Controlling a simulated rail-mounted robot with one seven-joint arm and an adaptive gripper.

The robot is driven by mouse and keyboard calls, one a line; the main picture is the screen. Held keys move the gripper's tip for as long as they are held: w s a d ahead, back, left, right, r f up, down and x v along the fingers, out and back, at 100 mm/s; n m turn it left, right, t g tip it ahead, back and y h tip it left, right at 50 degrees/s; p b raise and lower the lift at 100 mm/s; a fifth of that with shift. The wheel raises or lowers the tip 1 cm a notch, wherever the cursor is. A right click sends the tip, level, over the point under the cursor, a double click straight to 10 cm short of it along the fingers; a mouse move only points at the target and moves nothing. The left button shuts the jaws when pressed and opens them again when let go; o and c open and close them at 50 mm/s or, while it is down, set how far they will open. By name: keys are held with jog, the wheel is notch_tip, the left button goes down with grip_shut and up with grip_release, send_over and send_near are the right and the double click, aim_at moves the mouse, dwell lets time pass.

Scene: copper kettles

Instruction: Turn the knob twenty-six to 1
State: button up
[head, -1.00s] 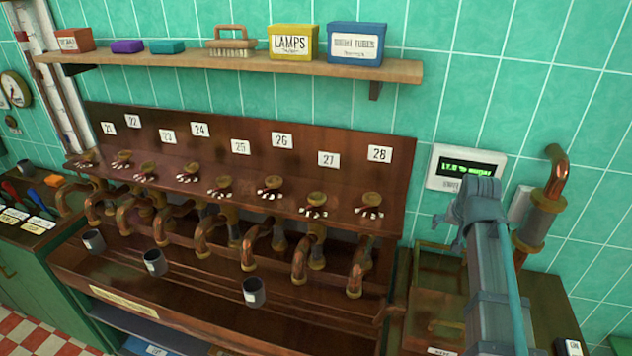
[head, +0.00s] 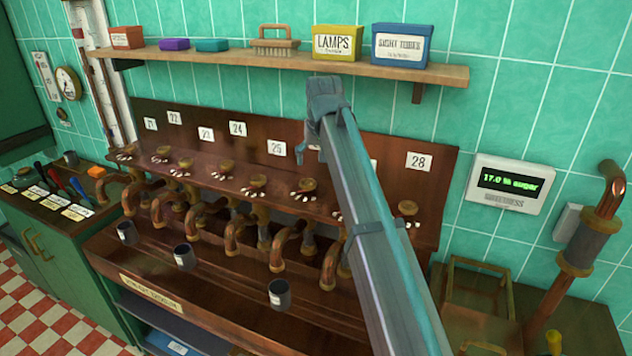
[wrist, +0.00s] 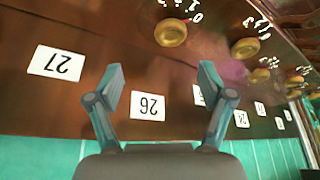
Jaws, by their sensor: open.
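Knob twenty-six is a round brass knob (head: 308,185) on the sloping wooden panel, just left of my arm in the head view. What looks like the same knob (wrist: 171,32) is near the top of the wrist view, with white numerals beside it. The white "26" label (wrist: 147,106) shows upside down between my fingers. My gripper (wrist: 160,72) is open and empty, in front of the panel and apart from the knob. In the head view my arm covers most of the "26" label, and my fingertips are hard to make out.
Neighbouring knobs include twenty-five (head: 258,181) and twenty-eight (head: 408,208). Copper pipes (head: 235,235) hang below them. A wooden shelf (head: 290,62) with boxes runs above. A display (head: 507,183) reading "17.0 % sugar" is on the wall at right.

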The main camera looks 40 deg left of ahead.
aim_at(308, 181)
jog(key=p+x, duration=0.1)
jog(key=x, duration=0.2)
jog(key=a+p+x, duration=0.1)
jog(key=x, duration=0.3)
jog(key=s+p+x, duration=0.1)
jog(key=x, duration=0.2)
jog(key=shift+a+f, duration=0.15)
jog(key=shift+a, duration=0.2)
jog(key=shift+w, duration=0.1)
jog(key=c, duration=1.2)
